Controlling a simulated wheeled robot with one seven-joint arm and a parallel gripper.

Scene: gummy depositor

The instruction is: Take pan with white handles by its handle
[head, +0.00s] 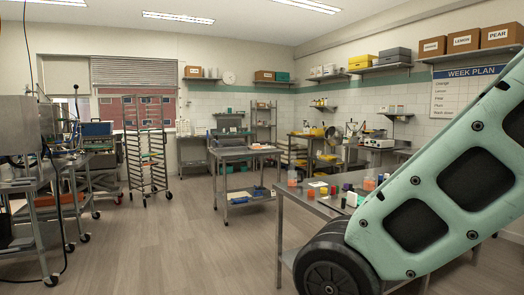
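I cannot make out a pan with white handles in the head view. Small items lie on the steel tables and shelves at the back, too small to tell apart. My gripper is not in view. A large pale green part of my own arm fills the right side and hides what is behind it, including part of the near right table.
A near steel table (303,203) at right holds several small coloured items. A wheeled steel table (233,152) stands mid-room. A tall rack (146,155) and steel equipment (22,129) stand left. The wooden floor (180,240) between them is clear.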

